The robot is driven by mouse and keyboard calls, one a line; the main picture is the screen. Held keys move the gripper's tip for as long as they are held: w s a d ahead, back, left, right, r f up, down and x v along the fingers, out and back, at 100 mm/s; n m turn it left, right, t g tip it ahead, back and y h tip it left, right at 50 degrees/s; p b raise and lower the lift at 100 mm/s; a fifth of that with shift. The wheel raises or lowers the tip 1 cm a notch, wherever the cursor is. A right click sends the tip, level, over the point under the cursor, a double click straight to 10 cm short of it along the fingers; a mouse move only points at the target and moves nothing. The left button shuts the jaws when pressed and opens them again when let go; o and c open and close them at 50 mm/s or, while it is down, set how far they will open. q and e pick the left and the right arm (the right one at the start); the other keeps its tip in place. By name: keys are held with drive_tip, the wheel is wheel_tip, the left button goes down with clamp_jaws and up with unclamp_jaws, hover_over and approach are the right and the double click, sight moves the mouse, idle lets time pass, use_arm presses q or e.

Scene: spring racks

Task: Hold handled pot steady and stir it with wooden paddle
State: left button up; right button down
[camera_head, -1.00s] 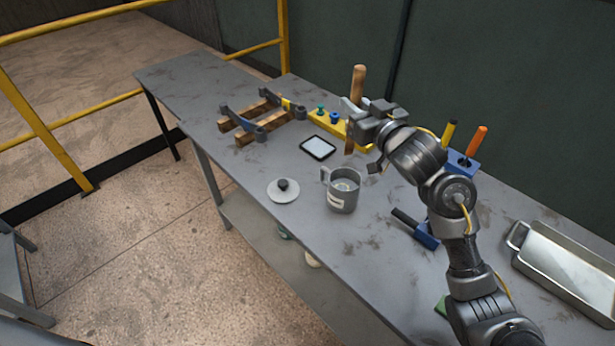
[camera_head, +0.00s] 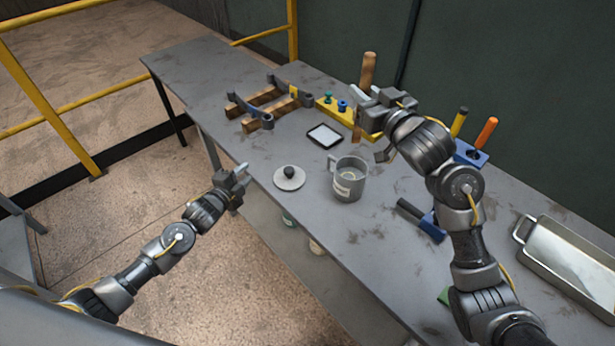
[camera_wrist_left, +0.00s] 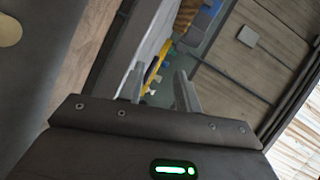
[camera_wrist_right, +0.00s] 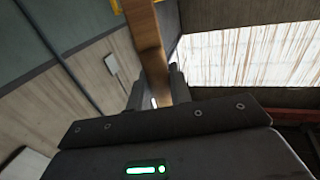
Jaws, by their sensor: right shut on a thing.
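The handled pot (camera_head: 348,184) is a grey mug-like vessel with a pale label, standing upright and uncovered on the bench, its handle on the left. My right gripper (camera_head: 362,106) is shut on the wooden paddle (camera_head: 368,68), held upright above the bench behind the pot and apart from it. The paddle also shows between the fingers in the right wrist view (camera_wrist_right: 147,42). My left gripper (camera_head: 242,178) is open and empty, off the bench's front edge, left of the pot. Its fingers are apart in the left wrist view (camera_wrist_left: 160,88).
A round lid with a black knob (camera_head: 289,178) lies left of the pot. A tablet (camera_head: 324,136), a wooden rack (camera_head: 268,104) and a yellow block with pegs (camera_head: 345,115) are behind. A blue tool holder (camera_head: 472,153), a black-handled tool (camera_head: 420,219) and a metal tray (camera_head: 570,262) are right.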

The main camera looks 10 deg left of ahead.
use_arm(q)
drive_tip(key=d+r+m+h, duration=0.1)
drive_tip(key=d+r+m, duration=0.1)
drive_tip(key=d+r, duration=0.25)
use_arm(e)
drive_tip(key=shift+d, duration=0.1)
use_arm(q)
drive_tip(key=m+g+h, duration=0.2)
drive_tip(key=m+h, duration=0.2)
drive_tip(key=m, duration=0.1)
approach(335, 159)
drive_tip(key=shift+n, duration=0.3)
drive_tip(key=x, duration=1)
drive_tip(key=shift+f, duration=0.35)
clamp_jaws()
use_arm(e)
drive_tip(key=shift+f, duration=2)
